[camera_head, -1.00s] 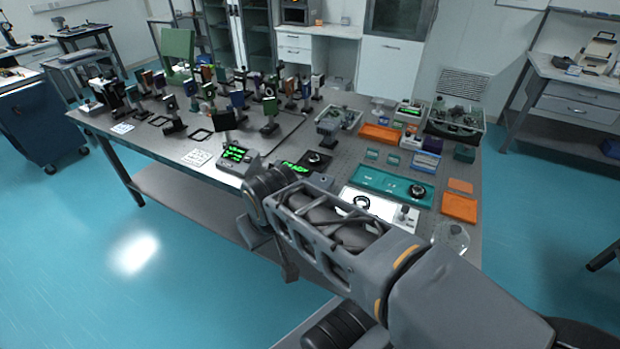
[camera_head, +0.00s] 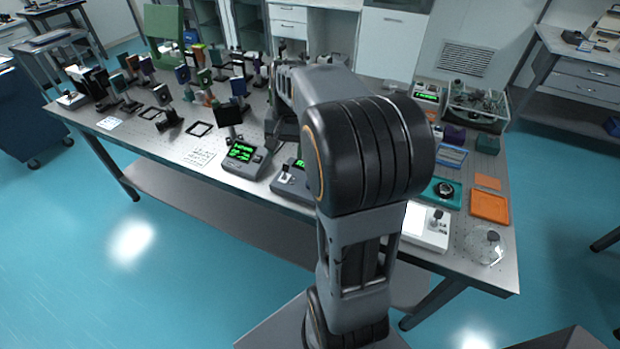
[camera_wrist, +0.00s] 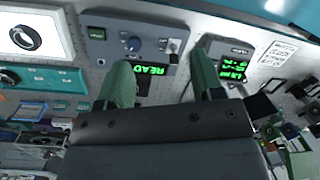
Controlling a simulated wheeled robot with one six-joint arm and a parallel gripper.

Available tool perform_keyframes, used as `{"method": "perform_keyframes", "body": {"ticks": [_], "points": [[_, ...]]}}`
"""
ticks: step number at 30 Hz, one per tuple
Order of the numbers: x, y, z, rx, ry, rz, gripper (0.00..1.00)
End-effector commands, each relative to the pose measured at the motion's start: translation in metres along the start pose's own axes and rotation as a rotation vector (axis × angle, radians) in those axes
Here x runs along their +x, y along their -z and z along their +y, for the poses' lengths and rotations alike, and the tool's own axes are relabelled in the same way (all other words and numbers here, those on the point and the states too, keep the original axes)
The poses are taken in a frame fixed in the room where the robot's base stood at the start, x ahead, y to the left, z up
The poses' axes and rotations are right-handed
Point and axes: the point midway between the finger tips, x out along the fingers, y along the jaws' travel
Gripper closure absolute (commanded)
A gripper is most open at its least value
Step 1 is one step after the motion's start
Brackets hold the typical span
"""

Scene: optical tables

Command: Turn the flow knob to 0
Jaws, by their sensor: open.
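The box also shows partly in the head view (camera_head: 289,184), behind my arm. My gripper (camera_wrist: 162,62) is open, with its two green fingers apart and nothing between them. The fingers overlap the lower part of the box in the wrist view, and the knob is clear of them. My arm hides most of my gripper in the head view.
A second grey box with a green display (camera_head: 243,158) stands to the left on the optical table (camera_head: 190,172). Several optic mounts crowd the table's left half. A white panel (camera_head: 424,228), a teal panel with a black knob (camera_head: 445,190) and orange trays (camera_head: 490,206) lie right.

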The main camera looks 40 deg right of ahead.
Motion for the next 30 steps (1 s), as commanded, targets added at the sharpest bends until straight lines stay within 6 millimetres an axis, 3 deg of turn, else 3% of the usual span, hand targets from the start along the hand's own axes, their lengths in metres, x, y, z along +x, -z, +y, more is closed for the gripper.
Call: {"method": "perform_keyframes", "body": {"ticks": [1, 6, 12, 20, 30], "points": [[0.004, 0.023, 0.012, 0.085, 0.001, -0.047, 0.39], [0.019, 0.074, 0.046, 0.302, 0.014, -0.171, 0.39], [0.034, 0.104, 0.076, 0.447, 0.025, -0.26, 0.39], [0.058, 0.108, 0.084, 0.495, 0.03, -0.293, 0.39], [0.12, 0.09, 0.078, 0.492, 0.028, -0.293, 0.39]]}}
